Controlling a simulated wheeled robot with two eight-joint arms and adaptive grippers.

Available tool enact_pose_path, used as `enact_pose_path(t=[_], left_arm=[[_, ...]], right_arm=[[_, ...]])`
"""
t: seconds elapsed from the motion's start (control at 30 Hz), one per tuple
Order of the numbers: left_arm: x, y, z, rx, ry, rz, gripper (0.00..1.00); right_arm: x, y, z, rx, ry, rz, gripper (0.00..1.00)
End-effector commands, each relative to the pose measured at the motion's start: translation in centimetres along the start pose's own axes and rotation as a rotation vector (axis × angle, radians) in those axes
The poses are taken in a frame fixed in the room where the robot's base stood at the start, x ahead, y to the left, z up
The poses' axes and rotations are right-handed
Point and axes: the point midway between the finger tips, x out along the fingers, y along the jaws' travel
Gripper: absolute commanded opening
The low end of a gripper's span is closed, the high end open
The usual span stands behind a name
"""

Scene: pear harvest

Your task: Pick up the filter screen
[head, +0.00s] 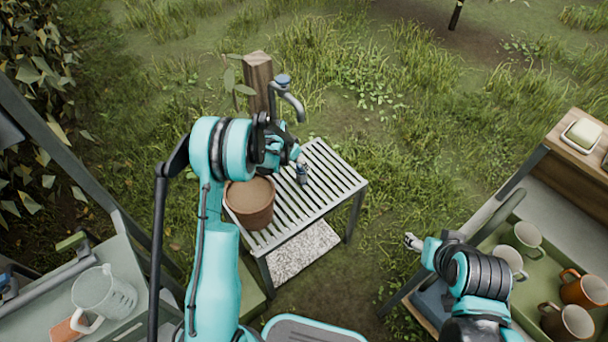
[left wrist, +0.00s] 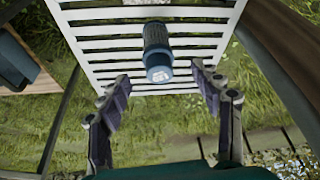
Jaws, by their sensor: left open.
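A small dark cylinder with a pale blue-white end, which appears to be the filter screen (head: 301,174), is on the white slatted table (head: 335,179). It also shows in the left wrist view (left wrist: 157,50), ahead of and between my fingers. My left gripper (head: 296,157) is above the table close to the cylinder; part of it is hidden by its own arm. In the left wrist view my left gripper (left wrist: 163,82) is open and empty, with one finger on each side. My right gripper (head: 412,242) is at the lower right, away from the table, and its jaws are too small to read.
A brown pot (head: 250,203) stands on the table's left side. A tap (head: 290,98) on a wooden post (head: 258,80) rises behind the table. A clear jug (head: 103,293) stands at lower left. Several mugs (head: 566,322) are in a green tray at right.

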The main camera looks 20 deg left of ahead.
Motion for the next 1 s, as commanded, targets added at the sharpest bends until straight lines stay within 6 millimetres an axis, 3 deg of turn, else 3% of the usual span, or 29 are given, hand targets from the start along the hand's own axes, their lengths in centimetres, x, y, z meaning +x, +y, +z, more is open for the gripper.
enact_pose_path(t=[0.4,0.67,0.87,1.0], left_arm=[[5.5,0.3,-0.2,0.0,0.001,0.0,0.65],[5.8,0.3,-0.3,-0.001,0.001,-0.001,0.65],[5.8,0.3,-0.3,-0.001,0.001,-0.001,0.14],[5.8,0.3,-0.3,-0.001,0.001,-0.001,0.06]], right_arm=[[2.3,0.0,1.7,0.0,0.0,0.0,0.6],[2.3,0.0,1.6,0.0,0.0,0.0,0.6],[2.3,0.0,1.6,0.0,0.0,0.0,0.6],[2.3,0.0,1.6,0.0,0.0,0.0,0.6]])
